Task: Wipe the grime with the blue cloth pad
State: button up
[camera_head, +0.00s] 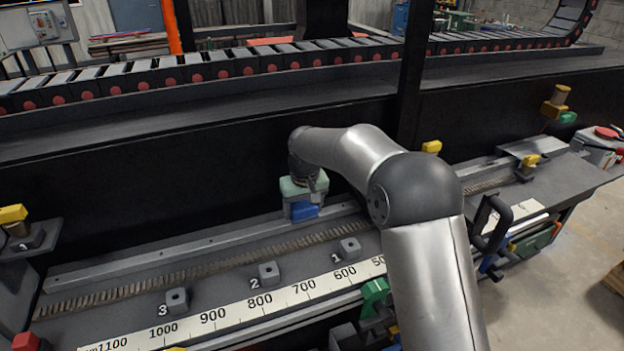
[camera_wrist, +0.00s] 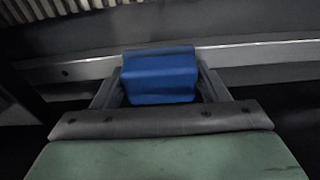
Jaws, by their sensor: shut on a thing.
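The blue cloth pad (camera_head: 304,211) is held below my wrist, over the pale metal rail at the back of the bench. It also shows in the wrist view (camera_wrist: 159,78) as a blue block between two dark fingers. My gripper (camera_head: 314,190) is shut on the pad and points down. In the wrist view, the pad lies in front of the pale rail (camera_wrist: 247,54); I cannot tell whether it touches anything. I cannot make out the grime in either view; my arm and the pad hide part of the bench.
Numbered grey blocks (camera_head: 268,272) stand along the bench in front of a toothed strip (camera_head: 215,255). A white scale (camera_head: 255,303) runs along the front. A black hooped handle (camera_head: 492,222) rises right of my arm. The drag chain (camera_head: 240,65) runs behind the dark wall.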

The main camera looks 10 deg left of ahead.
jog(key=shift+w+d+r, duration=0.15)
jog(key=shift+w+d, duration=0.05)
jog(key=shift+d, duration=0.1)
notch_tip(320, 180, up, 3)
jog(key=shift+s+r+p, duration=0.1)
jog(key=shift+r+p, duration=0.1)
jog(key=shift+p, duration=0.8)
notch_tip(320, 180, up, 2)
jog(key=shift+r+p, duration=0.1)
jog(key=shift+p, duration=0.65)
jog(key=shift+r, duration=1.15)
